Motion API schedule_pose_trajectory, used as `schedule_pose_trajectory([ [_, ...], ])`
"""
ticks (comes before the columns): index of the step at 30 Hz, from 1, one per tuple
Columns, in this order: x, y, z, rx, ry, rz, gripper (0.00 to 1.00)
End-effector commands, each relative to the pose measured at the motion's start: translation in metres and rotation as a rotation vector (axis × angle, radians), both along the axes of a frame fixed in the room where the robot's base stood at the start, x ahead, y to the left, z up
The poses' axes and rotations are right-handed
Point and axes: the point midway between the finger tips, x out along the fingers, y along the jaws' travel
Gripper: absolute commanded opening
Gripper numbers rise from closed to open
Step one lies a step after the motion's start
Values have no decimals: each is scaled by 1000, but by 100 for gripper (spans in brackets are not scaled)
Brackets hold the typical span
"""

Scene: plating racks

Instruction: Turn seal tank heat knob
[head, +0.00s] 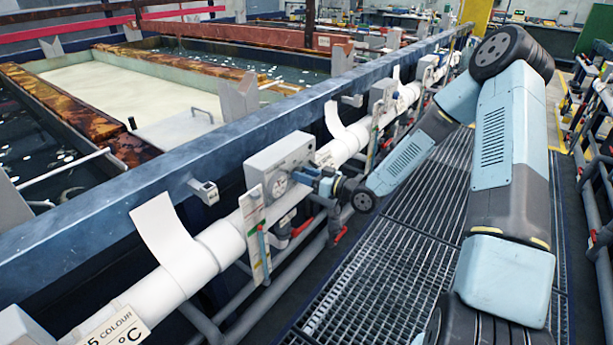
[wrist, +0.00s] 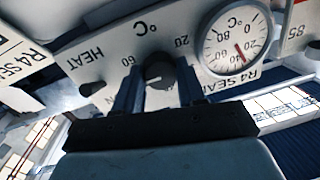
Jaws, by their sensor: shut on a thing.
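The heat knob (wrist: 159,71) is a dark round knob on a pale panel (wrist: 105,62) marked HEAT, °C, 60 and 20 in the wrist view. My gripper (wrist: 157,90) is shut on this knob, with one finger on each side of it. The panel's lettering appears upside down and tilted. Beside it is a white dial gauge (wrist: 235,38) with a red needle, above a label that reads R4 SEAL. In the head view, my gripper (head: 322,183) meets the front of a grey control box (head: 266,160) on the tank side; the knob is hidden there.
A thick white pipe (head: 200,262) runs along the tank rail (head: 250,130), with a hanging tag board (head: 254,235) and red-handled valves (head: 301,228) close to my gripper. Open tanks (head: 170,85) lie behind the rail. A grated walkway (head: 400,240) runs in front.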

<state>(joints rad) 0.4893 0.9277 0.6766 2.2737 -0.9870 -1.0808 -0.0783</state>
Motion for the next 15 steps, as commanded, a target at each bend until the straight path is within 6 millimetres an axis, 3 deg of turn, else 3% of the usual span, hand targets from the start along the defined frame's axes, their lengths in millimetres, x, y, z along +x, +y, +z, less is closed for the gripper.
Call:
schedule_pose_trajectory([
  [5, 0, 0, 0, 0, 2, 1, 9],
  [6, 0, 0, 0, 0, 2, 1, 42],
  [13, 0, 0, 0, 1, 2, 1, 64],
  [15, 0, 0, 0, 1, 2, 1, 65],
])
